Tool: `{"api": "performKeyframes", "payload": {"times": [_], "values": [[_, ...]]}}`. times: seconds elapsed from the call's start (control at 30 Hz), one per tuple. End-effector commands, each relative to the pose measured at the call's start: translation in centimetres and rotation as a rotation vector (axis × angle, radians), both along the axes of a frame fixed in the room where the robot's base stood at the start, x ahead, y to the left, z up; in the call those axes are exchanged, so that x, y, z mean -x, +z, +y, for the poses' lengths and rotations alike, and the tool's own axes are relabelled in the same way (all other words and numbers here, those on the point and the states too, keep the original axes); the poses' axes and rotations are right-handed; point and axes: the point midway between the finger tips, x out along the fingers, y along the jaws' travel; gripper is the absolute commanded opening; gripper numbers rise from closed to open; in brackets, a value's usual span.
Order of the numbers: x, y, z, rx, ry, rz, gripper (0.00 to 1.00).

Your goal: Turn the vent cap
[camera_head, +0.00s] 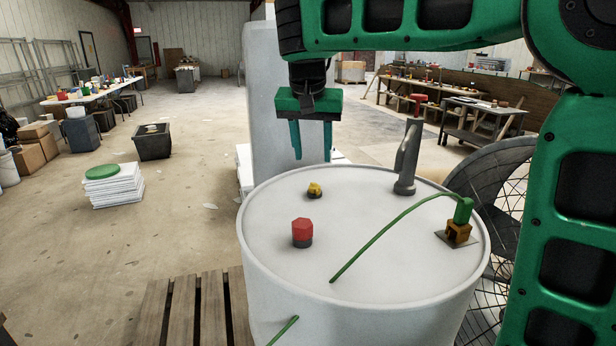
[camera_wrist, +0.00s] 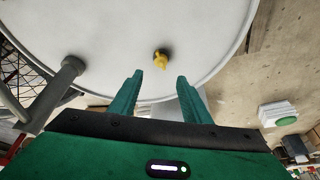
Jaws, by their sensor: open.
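A white drum (camera_head: 370,275) stands in front of me. On its lid sit a small yellow cap (camera_head: 314,188) on a dark base and a larger red hexagonal cap (camera_head: 302,230) nearer to me. I cannot tell for certain which is the vent cap. My gripper (camera_head: 312,158) points down above the far part of the lid, open and empty. In the wrist view, the yellow cap (camera_wrist: 161,60) shows just beyond the gap between my fingertips (camera_wrist: 160,77), apart from them. The red cap is not in the wrist view.
A grey upright spout (camera_head: 408,160) rises at the lid's far right. A green hose (camera_head: 385,225) arches over the lid to a brass fitting (camera_head: 458,232) at the right. A large fan (camera_head: 495,190) stands behind the drum, and a wooden pallet (camera_head: 185,310) lies at the left.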

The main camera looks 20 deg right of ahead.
Motion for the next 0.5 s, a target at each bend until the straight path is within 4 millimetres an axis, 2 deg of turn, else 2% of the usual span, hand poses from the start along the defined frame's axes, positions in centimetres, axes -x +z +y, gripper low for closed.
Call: {"api": "performKeyframes", "payload": {"times": [0.17,0.5], "values": [[-0.5,-1.7,-0.2,0.003,0.002,0.004,0.43],[-2.5,-7.1,-1.2,0.001,0.001,0.004,0.43]]}}
